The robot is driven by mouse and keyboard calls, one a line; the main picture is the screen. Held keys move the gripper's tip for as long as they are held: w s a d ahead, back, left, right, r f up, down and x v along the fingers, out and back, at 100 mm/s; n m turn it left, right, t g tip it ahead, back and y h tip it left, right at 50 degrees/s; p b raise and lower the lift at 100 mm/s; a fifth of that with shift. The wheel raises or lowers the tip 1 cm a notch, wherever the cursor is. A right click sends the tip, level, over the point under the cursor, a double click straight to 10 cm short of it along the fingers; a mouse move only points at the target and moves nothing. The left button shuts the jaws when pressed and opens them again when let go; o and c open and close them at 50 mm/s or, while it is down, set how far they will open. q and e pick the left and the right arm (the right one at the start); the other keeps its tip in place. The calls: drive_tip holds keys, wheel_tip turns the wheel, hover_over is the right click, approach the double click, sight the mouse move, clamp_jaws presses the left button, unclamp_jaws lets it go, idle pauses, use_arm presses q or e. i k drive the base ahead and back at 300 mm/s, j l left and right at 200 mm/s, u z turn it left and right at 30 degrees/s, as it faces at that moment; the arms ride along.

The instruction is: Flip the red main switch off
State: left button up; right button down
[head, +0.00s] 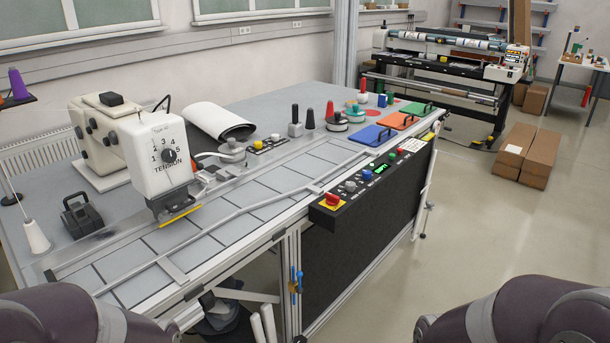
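A red rotary main switch (332,199) on a yellow plate sits at the near end of the black control panel (352,186), on the table's right edge. Its exact setting is too small to tell. Further along the panel are several knobs and buttons, among them a blue one (367,175), and a small green display (381,169). My two arms show only as dark rounded links at the bottom left and bottom right corners. Neither gripper is in the picture, and nothing touches the switch.
The grey worktable (270,205) carries a white machine head with a tension dial (168,155) on the left. Blue (372,135), orange (398,120) and green plates lie toward the far end. Cardboard boxes (541,158) stand on the floor at right.

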sight(332, 200)
drive_tip(key=i+l+u, duration=0.25)
drive_tip(key=i+u, duration=0.2)
drive_tip(key=i, duration=0.2)
drive_tip(key=i+l+u, duration=0.4)
drive_tip(key=i+l, duration=0.1)
drive_tip(key=i, duration=0.05)
